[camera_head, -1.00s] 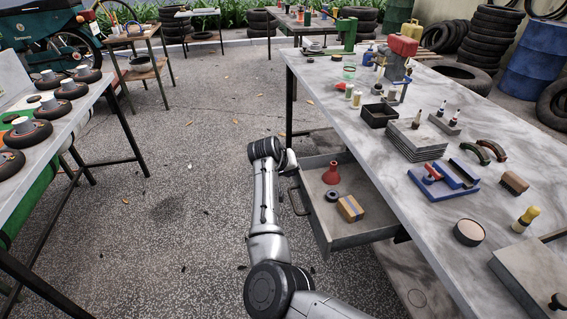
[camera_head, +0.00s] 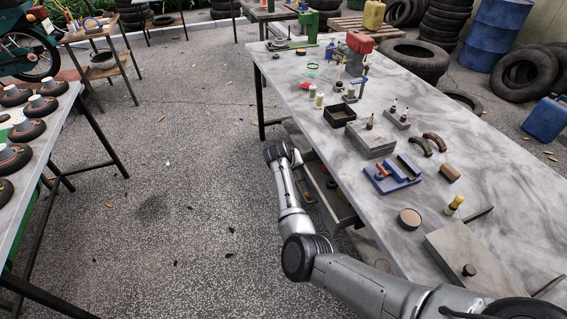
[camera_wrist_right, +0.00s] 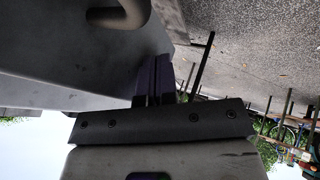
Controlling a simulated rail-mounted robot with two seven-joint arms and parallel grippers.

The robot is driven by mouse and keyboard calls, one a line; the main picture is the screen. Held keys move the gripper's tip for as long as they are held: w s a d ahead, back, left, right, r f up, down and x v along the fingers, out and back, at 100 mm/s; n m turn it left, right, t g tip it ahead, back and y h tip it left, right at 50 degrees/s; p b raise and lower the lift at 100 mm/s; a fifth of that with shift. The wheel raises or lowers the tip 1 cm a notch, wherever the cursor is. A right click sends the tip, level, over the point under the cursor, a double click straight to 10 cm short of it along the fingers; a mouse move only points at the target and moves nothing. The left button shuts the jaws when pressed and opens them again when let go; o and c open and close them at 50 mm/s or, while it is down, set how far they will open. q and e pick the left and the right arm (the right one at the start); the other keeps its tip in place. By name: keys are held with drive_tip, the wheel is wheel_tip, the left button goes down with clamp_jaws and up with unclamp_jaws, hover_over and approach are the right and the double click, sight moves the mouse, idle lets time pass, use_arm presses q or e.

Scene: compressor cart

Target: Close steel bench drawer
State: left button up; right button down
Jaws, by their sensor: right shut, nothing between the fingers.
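The steel bench drawer (camera_head: 338,207) sticks out a short way from under the left side of the marble-topped bench (camera_head: 440,232). Much of its inside is hidden under the benchtop. My right gripper (camera_head: 296,158) is at the drawer's front, partly hidden by my own wrist in the head view. In the right wrist view, its fingers (camera_wrist_right: 154,78) are shut and empty, close against the grey drawer front (camera_wrist_right: 65,55). I cannot tell whether they touch it. My left gripper is out of view.
Another table (camera_head: 48,150) with round dark parts stands at left. The floor (camera_head: 170,190) between them is open.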

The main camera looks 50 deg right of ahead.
drive_tip(key=d, duration=0.1)
drive_tip(key=s+d+p, duration=0.1)
drive_tip(key=shift+s+d, duration=0.2)
drive_tip(key=shift+d, duration=0.2)
drive_tip(key=shift+s+d+p, duration=0.2)
drive_tip(key=shift+d+p, duration=0.1)
drive_tip(key=shift+d, duration=0.15)
drive_tip(key=shift+w+a, duration=0.2)
drive_tip(key=shift+a, duration=0.3)
drive_tip(key=w+a+f+p+v, duration=0.1)
drive_tip(key=p+v, duration=0.4)
drive_tip(key=v, duration=0.6)
drive_tip(key=shift+w+a, duration=0.2)
drive_tip(key=shift+a, duration=0.35)
